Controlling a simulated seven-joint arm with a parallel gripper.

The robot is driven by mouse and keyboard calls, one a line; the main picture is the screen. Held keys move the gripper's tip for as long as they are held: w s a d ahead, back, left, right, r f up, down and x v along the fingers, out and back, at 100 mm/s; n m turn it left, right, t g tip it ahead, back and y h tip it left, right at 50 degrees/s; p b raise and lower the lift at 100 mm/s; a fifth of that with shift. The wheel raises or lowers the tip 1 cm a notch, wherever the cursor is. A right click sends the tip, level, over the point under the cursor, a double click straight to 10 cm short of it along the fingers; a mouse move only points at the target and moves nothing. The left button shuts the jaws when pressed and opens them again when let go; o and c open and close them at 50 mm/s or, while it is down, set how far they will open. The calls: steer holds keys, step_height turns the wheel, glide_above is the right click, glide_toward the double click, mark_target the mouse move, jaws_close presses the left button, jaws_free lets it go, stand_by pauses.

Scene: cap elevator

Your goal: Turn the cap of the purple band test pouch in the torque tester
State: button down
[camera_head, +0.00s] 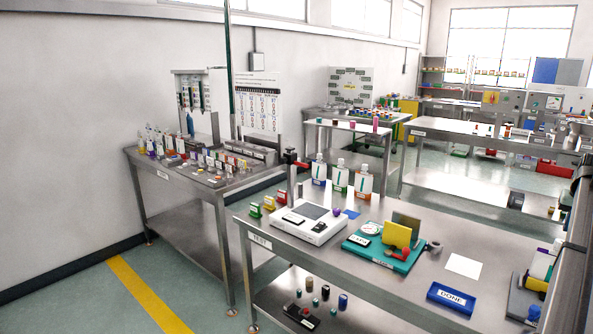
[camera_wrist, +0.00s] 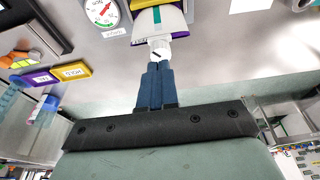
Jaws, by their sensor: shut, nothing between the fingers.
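In the wrist view, the purple band test pouch (camera_wrist: 158,24) shows at the top centre, with a purple band across its white body. Its white cap (camera_wrist: 160,48) points toward my gripper and carries a dark mark. My gripper (camera_wrist: 160,66) is shut and empty. Its blue fingertips are just short of the cap in the picture; whether they touch it I cannot tell. A round dial gauge (camera_wrist: 102,11) with a red needle, seemingly the torque tester's, is left of the pouch. The upper part of the pouch and its holder are cut off by the frame.
In the head view, a white scale-like device (camera_head: 309,223), a teal fixture (camera_head: 395,262) with a yellow plate, and a blue DONE tray (camera_head: 452,298) stand on the steel table. Several banded pouches (camera_head: 340,180) stand behind. A white sheet (camera_head: 463,266) lies on clear tabletop.

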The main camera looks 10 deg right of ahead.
step_height(320, 180, down, 6)
steer(key=shift+s, duration=0.3)
stand_by(0.7)
steer(key=shift+w+d, duration=0.3)
steer(key=shift+w, duration=0.15)
stand_by(1.3)
steer(key=shift+w+a, duration=0.1)
stand_by(0.6)
steer(key=shift+a, duration=0.15)
glide_toward(559, 248)
steer(key=shift+w+d+r, duration=0.1)
steer(key=shift+w+d, duration=0.1)
stand_by(0.8)
